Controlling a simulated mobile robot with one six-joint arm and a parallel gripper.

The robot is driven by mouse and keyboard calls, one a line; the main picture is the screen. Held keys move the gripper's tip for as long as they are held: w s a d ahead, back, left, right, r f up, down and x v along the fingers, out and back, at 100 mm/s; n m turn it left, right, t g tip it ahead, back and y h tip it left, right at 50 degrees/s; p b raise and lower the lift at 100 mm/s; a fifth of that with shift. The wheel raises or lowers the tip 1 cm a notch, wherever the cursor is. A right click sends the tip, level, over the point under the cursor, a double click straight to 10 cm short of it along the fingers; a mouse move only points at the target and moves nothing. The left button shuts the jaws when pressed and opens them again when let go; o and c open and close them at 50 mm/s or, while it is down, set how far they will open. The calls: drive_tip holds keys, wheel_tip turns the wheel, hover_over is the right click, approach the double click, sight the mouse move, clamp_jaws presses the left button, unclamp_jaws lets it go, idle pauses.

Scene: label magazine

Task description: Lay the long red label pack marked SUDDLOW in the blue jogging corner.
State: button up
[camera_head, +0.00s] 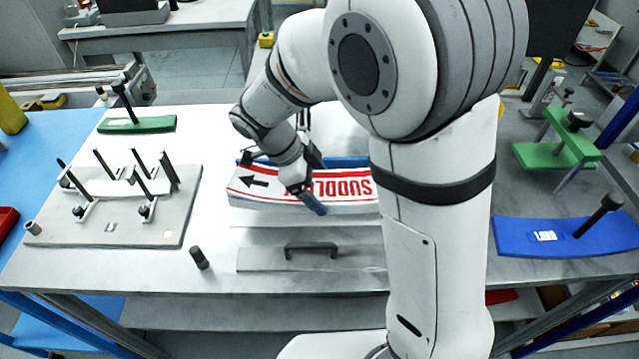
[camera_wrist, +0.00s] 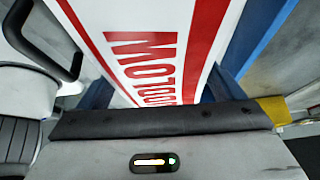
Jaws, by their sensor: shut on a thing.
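The long white pack with red stripes and red SUDDLOW lettering (camera_head: 345,187) lies across the middle of the bench, its lettering upside down in the head view. My gripper (camera_head: 308,190) is shut on it, and its left end with a black arrow sticks out. In the wrist view the pack (camera_wrist: 165,45) runs between my blue fingers (camera_wrist: 160,93). A blue strip (camera_head: 347,162) shows along its far side; I cannot tell whether it is a corner wall. A blue plate (camera_head: 515,235) with a black-knobbed post and a white tag lies at the right. My arm hides the pack's right end.
A grey plate (camera_head: 120,232) with several upright pins stands at the left. Green fixtures stand at the back left (camera_head: 160,124) and right (camera_head: 535,155). A handled grey panel (camera_head: 260,258) and a dark peg (camera_head: 199,258) are in front of the pack.

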drive_tip(key=shift+f+b, duration=0.3)
drive_tip(key=shift+b, duration=0.05)
drive_tip(key=o, duration=1.6)
drive_tip(key=shift+o, duration=0.2)
drive_tip(key=shift+r+p, duration=0.5)
drive_tip(key=shift+p, duration=0.1)
drive_tip(key=v, duration=1.2)
drive_tip(key=s+d+f+n+t+y, duration=0.1)
drive_tip(key=s+d+n+y, duration=0.2)
drive_tip(key=s+d+n, duration=0.3)
drive_tip(key=s+d+f+n+t+y, duration=0.1)
drive_tip(key=s+d+n, duration=0.5)
drive_tip(key=d+n, duration=0.6)
drive_tip(key=shift+s+d+f+n+t+y+b, duration=0.4)
drive_tip(key=shift+n+t+y, duration=0.15)
drive_tip(key=shift+y, duration=0.45)
